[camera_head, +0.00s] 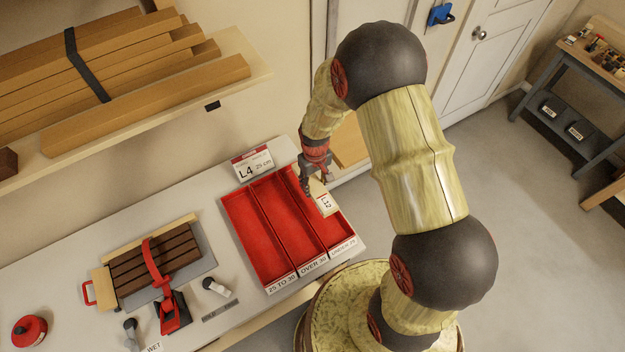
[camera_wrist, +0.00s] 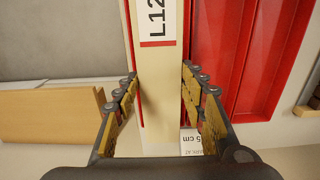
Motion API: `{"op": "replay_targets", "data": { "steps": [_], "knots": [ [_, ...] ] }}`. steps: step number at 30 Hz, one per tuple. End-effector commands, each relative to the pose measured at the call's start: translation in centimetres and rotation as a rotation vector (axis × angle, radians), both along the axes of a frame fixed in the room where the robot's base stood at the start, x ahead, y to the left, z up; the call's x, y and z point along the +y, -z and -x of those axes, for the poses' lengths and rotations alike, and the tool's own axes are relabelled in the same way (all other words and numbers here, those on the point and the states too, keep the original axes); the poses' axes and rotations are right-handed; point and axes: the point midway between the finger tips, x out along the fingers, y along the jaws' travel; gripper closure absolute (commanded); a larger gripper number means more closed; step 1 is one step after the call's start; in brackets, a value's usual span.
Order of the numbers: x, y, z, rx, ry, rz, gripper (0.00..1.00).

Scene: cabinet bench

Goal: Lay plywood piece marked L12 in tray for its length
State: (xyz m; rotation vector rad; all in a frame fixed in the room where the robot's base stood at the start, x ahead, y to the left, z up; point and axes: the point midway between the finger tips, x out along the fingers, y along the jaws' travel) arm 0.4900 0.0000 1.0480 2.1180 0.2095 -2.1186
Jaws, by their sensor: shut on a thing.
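The pale plywood piece marked L12 (camera_head: 323,203) is in my gripper (camera_head: 315,184). In the wrist view the piece (camera_wrist: 160,105) runs lengthwise between the two fingers (camera_wrist: 160,82), its L12 label with a red line facing up. The red tray (camera_head: 268,284) has three long compartments, labelled from left 25 TO 30 (camera_head: 282,284), OVER 30 (camera_head: 313,268) and UNDER 25 (camera_head: 343,248). The piece is over the right, UNDER 25 compartment; I cannot tell whether it touches the floor. My gripper hides its far end. A card reading L4, 25 cm (camera_head: 253,170) stands behind the tray.
A shelf of strapped timber (camera_head: 110,80) overhangs at the back left.

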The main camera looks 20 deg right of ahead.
Motion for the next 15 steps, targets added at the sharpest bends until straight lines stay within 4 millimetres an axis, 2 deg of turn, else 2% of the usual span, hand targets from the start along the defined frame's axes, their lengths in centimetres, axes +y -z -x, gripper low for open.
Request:
{"op": "replay_targets", "data": {
  "steps": [15],
  "knots": [
    [0.0,5.6,-0.1,-0.001,0.0,0.0,0.84]
  ]
}}
